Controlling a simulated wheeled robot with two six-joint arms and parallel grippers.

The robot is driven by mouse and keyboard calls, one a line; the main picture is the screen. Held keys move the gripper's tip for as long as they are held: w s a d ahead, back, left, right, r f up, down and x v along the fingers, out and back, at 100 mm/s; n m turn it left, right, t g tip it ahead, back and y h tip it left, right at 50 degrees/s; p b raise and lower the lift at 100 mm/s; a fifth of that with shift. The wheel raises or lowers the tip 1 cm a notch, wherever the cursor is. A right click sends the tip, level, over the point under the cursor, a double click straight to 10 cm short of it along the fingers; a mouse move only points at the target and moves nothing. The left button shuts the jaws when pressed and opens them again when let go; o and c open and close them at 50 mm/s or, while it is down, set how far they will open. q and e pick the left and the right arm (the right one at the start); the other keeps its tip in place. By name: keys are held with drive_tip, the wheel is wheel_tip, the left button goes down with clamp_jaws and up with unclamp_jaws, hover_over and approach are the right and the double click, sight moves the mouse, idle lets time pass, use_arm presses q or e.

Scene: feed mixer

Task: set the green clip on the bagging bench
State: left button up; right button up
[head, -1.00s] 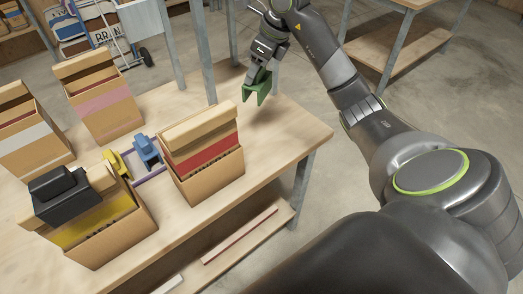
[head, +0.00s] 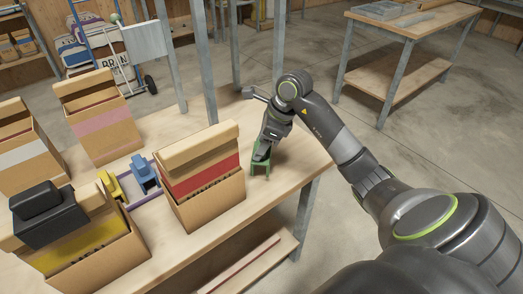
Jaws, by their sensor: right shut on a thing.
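The green clip (head: 261,169) is in my right gripper (head: 261,156), which is shut on it. The gripper points down over the wooden bench (head: 285,165), to the right of the box with the red band. The clip's legs point down at the bench top. They look at or very near the surface, but I cannot tell whether they touch. The fingertips are partly hidden behind the clip and the dark gripper body. My left gripper is not in view.
The red-banded box (head: 205,185) stands close left of the clip. Yellow (head: 112,186) and blue (head: 144,172) clips sit in a shallow tray beside it. A black blocky object (head: 48,215) lies on another box. A second table (head: 410,25) stands at back right. The bench's right end is clear.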

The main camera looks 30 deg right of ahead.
wheel_tip(320, 180, down, 2)
drive_tip(key=shift+f, duration=0.5)
drive_tip(key=o, duration=1)
drive_tip(key=shift+r, duration=0.1)
drive_tip(key=shift+r, duration=0.2)
drive_tip(key=b+v, duration=0.1)
drive_tip(key=v, duration=1)
drive_tip(key=shift+s+d+r, duration=0.15)
drive_tip(key=shift+r, duration=0.15)
